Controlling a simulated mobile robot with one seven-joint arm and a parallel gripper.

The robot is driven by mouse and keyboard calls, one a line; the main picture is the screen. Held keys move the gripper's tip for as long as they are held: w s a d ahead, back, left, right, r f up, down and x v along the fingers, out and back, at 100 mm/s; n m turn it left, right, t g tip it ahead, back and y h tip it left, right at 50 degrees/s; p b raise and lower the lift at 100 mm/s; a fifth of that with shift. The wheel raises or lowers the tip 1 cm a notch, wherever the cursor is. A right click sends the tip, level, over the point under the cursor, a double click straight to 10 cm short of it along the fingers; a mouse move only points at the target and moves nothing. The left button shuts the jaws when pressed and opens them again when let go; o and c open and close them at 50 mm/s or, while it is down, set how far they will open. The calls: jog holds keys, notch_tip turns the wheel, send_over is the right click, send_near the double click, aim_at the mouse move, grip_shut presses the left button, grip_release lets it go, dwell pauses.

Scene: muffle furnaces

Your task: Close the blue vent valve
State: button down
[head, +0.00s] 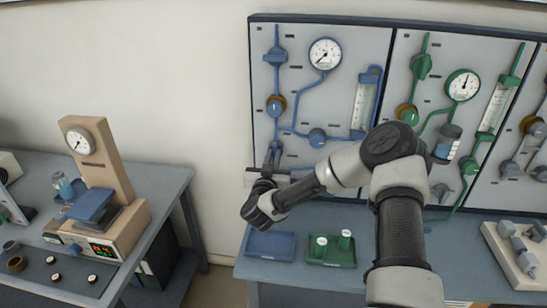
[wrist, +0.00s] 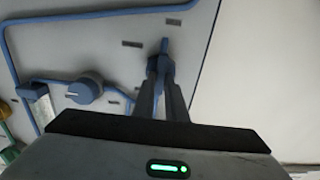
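A blue valve (wrist: 160,62) sits on a thin blue pipe near the edge of the light grey panel in the wrist view. My gripper (wrist: 160,80) reaches to it, with its two dark fingers on either side of the valve's lower part. I cannot tell whether they touch or squeeze it. In the head view my gripper (head: 273,158) is at the lower left of the blue-piped panel (head: 340,90), and it largely hides this valve. The handle's exact angle is unclear.
A blue tray (head: 270,245) and a green tray (head: 332,252) lie on the bench below. Green piping (head: 422,66) is to the right.

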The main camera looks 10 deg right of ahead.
jog(key=shift+n+b, duration=0.3)
jog(key=shift+b, duration=0.05)
jog(key=shift+w+a+f+n+b, duration=0.15)
jog(key=shift+n+b, duration=0.85)
jog(key=shift+n, duration=3.3)
jog(key=shift+s+a+f+n+b, duration=0.15)
jog(key=shift+n+b, duration=0.8)
jog(key=shift+n, duration=3.35)
jog(key=shift+w+d, duration=0.1)
jog(key=c, duration=1.8)
grip_release()
jog(key=v, duration=1.7)
jog(key=shift+s+p, duration=0.2)
jog(key=shift+p, duration=0.25)
